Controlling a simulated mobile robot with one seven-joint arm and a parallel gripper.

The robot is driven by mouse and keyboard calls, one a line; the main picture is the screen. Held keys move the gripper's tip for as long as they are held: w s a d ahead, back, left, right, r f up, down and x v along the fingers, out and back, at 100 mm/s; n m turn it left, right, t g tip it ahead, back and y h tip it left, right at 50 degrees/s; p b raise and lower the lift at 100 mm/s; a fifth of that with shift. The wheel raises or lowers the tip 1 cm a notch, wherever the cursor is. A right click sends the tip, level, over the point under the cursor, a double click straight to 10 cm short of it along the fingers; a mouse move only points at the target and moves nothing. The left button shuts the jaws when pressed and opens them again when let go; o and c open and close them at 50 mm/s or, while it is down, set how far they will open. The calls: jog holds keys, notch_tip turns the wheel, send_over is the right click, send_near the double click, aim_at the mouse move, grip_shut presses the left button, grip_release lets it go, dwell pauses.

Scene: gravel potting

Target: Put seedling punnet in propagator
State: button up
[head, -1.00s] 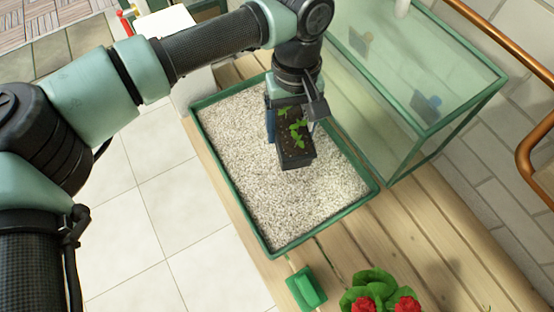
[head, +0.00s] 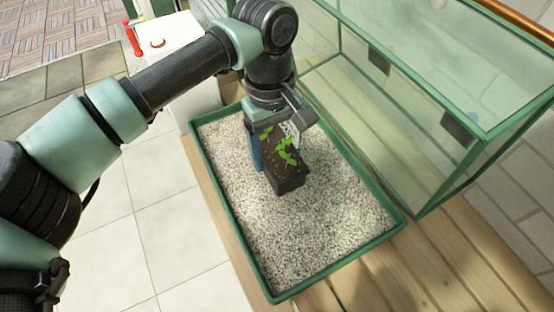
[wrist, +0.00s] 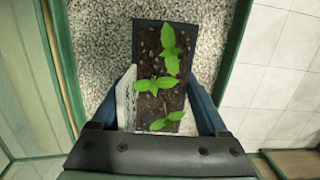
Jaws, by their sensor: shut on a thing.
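The seedling punnet (head: 288,186) is a small black rectangular pot of dark soil with several green seedlings. My gripper (head: 276,153) is shut on it, with a finger on each side, above the gravel of the green tray. In the wrist view, the punnet (wrist: 150,58) lies between the fingers of my gripper (wrist: 162,98), and gravel shows around it. I take the glass box with a green frame (head: 446,196) to be the propagator. It stands to the right of the tray, and the punnet is outside it.
The green-rimmed gravel tray (head: 236,245) sits on a wooden bench (head: 462,232), close to the glass box. Dark square fittings (head: 459,129) show on the box's side. A white stand (head: 170,38) with a red-handled item (head: 133,40) is at the back left. Pale floor tiles lie left of the bench.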

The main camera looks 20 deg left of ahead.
aim_at(276, 152)
jog(key=shift+f, duration=1.7)
jog(key=shift+f, duration=0.15)
jog(key=o, duration=1.5)
jog(key=r, duration=0.8)
jog(key=w+a+r, duration=0.1)
jog(key=r, duration=0.3)
jog(key=shift+s+r, duration=0.1)
jog(key=shift+r, duration=0.05)
